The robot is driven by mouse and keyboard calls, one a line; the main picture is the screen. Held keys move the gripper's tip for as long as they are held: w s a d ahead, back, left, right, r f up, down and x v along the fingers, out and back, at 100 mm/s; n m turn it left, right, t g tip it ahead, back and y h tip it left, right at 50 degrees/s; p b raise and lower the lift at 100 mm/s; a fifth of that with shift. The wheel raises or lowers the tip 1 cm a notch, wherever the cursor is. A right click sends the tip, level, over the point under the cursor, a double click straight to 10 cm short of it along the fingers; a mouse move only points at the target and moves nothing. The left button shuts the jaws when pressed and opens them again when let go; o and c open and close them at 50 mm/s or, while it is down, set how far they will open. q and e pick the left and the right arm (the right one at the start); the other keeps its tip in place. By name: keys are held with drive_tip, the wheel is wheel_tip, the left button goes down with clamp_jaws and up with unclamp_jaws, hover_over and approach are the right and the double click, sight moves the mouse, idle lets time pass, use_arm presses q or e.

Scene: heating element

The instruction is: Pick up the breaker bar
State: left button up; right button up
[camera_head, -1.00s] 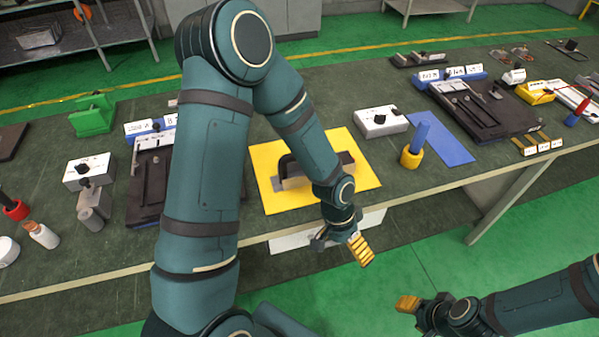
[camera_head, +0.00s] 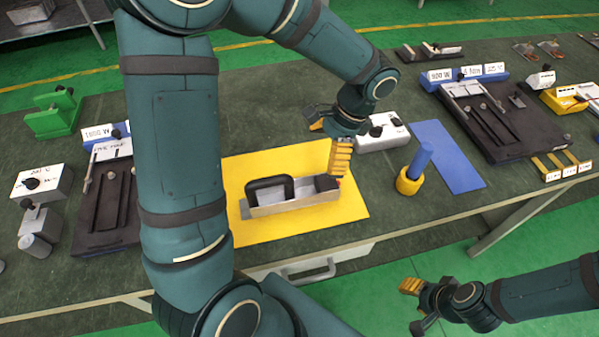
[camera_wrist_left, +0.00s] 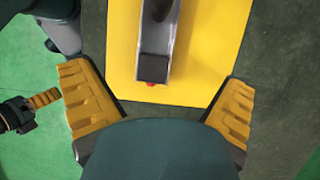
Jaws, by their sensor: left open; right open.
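A long grey bar with a black arched handle (camera_head: 292,197), which I take to be the breaker bar, lies on the yellow mat (camera_head: 275,233). Its right end has a black block and a small red tip. My left gripper (camera_head: 327,140) is open and empty, above the table near that right end. In the left wrist view, the bar's black end block (camera_wrist_left: 153,67) lies ahead, between the lines of the open fingers (camera_wrist_left: 160,105), not gripped. My right gripper (camera_head: 412,306) is open and empty, beyond the table's front edge over the green floor.
A white box with a black knob (camera_head: 383,133) stands just behind my left gripper. Black fixture trays (camera_head: 505,125) lie at right and left. My left arm covers the mat's left side.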

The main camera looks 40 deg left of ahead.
use_arm(q)
drive_tip(key=b, duration=0.2)
hover_over(299, 190)
drive_tip(key=d, duration=0.3)
drive_tip(key=f, duration=0.7)
drive_tip(key=shift+w+a+f, duration=0.15)
drive_tip(key=shift+a+f, duration=0.1)
drive_tip(key=shift+f, duration=0.15)
drive_tip(key=shift+b+x, duration=0.8)
drive_tip(key=shift+x, duration=1.9)
drive_tip(key=shift+r, duration=0.2)
drive_tip(key=c, duration=1.4)
